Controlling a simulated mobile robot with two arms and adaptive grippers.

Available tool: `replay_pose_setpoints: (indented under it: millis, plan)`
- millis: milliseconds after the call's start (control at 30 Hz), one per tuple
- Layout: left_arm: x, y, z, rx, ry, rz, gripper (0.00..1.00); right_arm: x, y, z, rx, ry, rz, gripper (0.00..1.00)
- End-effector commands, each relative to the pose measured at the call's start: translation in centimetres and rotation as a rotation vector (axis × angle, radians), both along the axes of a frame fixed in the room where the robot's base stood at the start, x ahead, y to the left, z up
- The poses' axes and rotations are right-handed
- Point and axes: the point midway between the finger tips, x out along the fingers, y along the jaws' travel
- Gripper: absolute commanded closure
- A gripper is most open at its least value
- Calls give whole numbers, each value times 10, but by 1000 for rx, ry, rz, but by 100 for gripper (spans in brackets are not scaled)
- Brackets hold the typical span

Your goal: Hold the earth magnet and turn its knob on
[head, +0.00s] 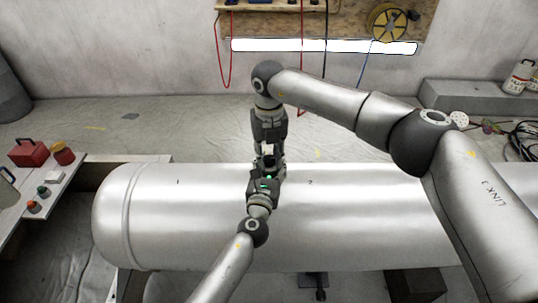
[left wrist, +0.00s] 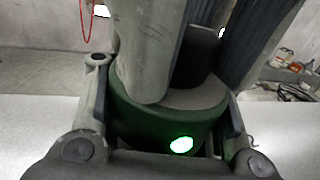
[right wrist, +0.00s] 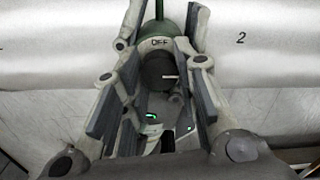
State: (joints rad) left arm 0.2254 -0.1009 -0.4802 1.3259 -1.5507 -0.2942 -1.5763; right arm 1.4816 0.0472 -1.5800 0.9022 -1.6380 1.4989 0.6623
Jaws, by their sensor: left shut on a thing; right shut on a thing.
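The earth magnet is a green cylinder with a lit green light (left wrist: 182,145) and a grey top. It is at the upper surface of the big silver tank (head: 150,215); whether it touches is hidden. My left gripper (head: 265,181) is shut on its body (left wrist: 140,125), fingers on either side. Its dark knob (right wrist: 158,72) has a white line pointing right in the right wrist view, below an "OFF" label (right wrist: 160,42). My right gripper (head: 268,158) reaches down from above, shut on the knob, which also shows between its fingers in the left wrist view (left wrist: 198,58).
Marks "1" (head: 178,182) and "2" (head: 310,183) are on the tank. A side table (head: 75,172) at left holds a red box (head: 28,153) and small items. Cables (head: 518,140) lie at right. The sheeted floor behind the tank is mostly clear.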

Motion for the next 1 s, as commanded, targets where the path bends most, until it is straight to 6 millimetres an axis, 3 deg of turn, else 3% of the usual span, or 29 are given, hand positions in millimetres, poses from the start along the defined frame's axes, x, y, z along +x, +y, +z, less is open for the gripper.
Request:
replay_pose_setpoints:
  millis: [33,200,567,667,1000]
  plan:
    - [-2,-2,-3,1,4,-5,88,5,-3,2,0,-14,-6,70]
    - [-2,-2,-3,0,5,-4,88,3,-2,1,0,-9,-4,49]
    - [-1,-1,-3,0,5,-2,88,2,-1,4,0,-5,0,49]
    - [-1,-1,-3,0,5,-2,89,2,-1,15,-1,-5,-1,49]
    - [-1,0,-3,1,5,-1,89,2,-1,86,0,-8,-2,49]
